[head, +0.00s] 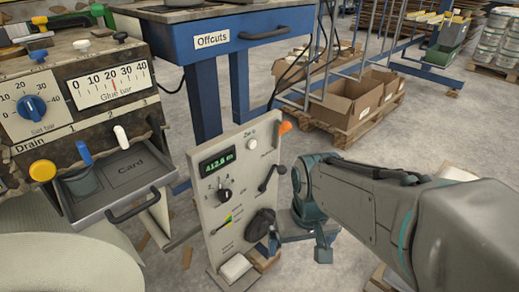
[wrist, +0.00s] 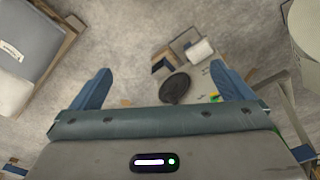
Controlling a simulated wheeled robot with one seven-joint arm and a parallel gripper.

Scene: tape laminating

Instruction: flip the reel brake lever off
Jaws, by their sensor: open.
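A grey upright panel (head: 238,205) stands in the middle of the head view. A black lever with a knob end (head: 270,178) sits on its right side, tilted up to the right; the small print beside it is hard to read, so I cannot confirm it is the reel brake lever. A yellow-green lever (head: 228,221) sits lower left. My gripper (head: 298,247) is right of the panel's lower part, apart from the upper black lever. In the wrist view my gripper (wrist: 162,90) is open and empty, its blue fingers wide apart. A dark rounded object (wrist: 175,88) shows between them.
The panel also carries a green display (head: 217,160), a rotary knob (head: 225,195), a white button (head: 250,144) and an orange knob (head: 285,127). A dark lump (head: 260,224) bulges from its lower right. A control cabinet (head: 75,110) stands left; cardboard boxes (head: 345,100) lie behind.

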